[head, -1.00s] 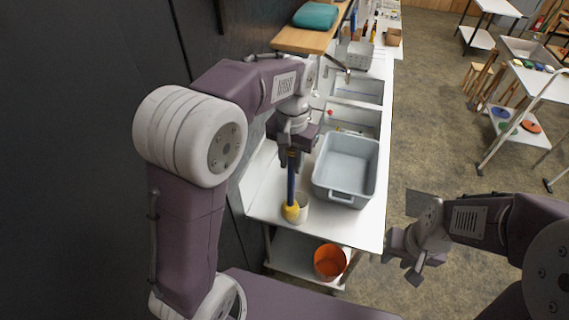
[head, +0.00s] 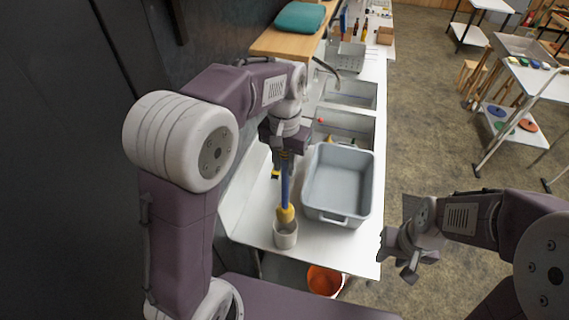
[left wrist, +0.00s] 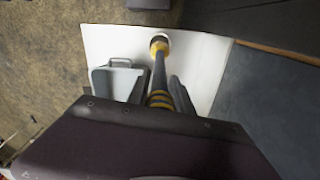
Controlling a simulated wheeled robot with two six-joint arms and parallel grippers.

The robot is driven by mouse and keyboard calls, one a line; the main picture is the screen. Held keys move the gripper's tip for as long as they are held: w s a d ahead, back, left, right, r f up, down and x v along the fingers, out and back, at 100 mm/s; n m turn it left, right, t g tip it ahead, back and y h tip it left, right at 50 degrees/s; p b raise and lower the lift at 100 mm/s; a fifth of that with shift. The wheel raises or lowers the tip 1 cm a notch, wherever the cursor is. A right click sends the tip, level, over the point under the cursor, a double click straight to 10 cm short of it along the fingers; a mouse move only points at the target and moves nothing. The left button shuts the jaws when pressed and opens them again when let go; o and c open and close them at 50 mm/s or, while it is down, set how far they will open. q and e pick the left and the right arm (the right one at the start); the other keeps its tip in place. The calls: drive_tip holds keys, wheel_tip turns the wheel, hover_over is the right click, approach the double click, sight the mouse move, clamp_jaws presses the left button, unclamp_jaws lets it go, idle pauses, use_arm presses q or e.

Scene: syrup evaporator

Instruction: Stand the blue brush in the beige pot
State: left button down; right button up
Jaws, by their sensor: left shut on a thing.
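The blue brush (head: 286,188) hangs upright, its yellow end (head: 285,214) down. My left gripper (head: 283,155) is shut on its upper handle. The pale beige pot (head: 285,236) stands on the white counter's near end, directly under the brush. The yellow end overlaps the pot's mouth; I cannot tell how far it is inside. In the left wrist view the brush (left wrist: 159,75) runs away from my gripper, its yellow end over the pot, which is mostly hidden. My right gripper (head: 397,262) is open and empty, right of the counter.
A grey tub (head: 340,183) stands right of the pot on the counter (head: 245,220). Sinks and a grey basket (head: 346,56) lie farther back. A teal folded cloth (head: 300,16) rests on a wooden shelf. An orange bucket (head: 324,280) is below the counter.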

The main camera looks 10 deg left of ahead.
sight(285, 192)
use_arm(q)
drive_tip(key=f+b, duration=0.2)
drive_tip(key=f, duration=0.1)
drive_tip(key=shift+w+f, duration=0.25)
drive_tip(key=shift+w, duration=0.1)
drive_tip(key=shift+s+f+b, duration=0.5)
drive_tip(key=shift+b, duration=0.2)
drive_tip(key=f+b, duration=0.2)
drive_tip(key=f, duration=0.1)
drive_tip(key=shift+w+f, duration=0.3)
drive_tip(key=shift+w, duration=0.05)
drive_tip(key=shift+f+b, duration=0.4)
drive_tip(key=shift+s+f+b, duration=0.25)
drive_tip(key=shift+f+b, duration=0.45)
drive_tip(key=shift+f, duration=0.35)
drive_tip(key=shift+w+f+b, duration=0.2)
drive_tip(key=shift+f+b, duration=0.15)
drive_tip(key=shift+f, duration=0.2)
drive_tip(key=shift+s, duration=0.1)
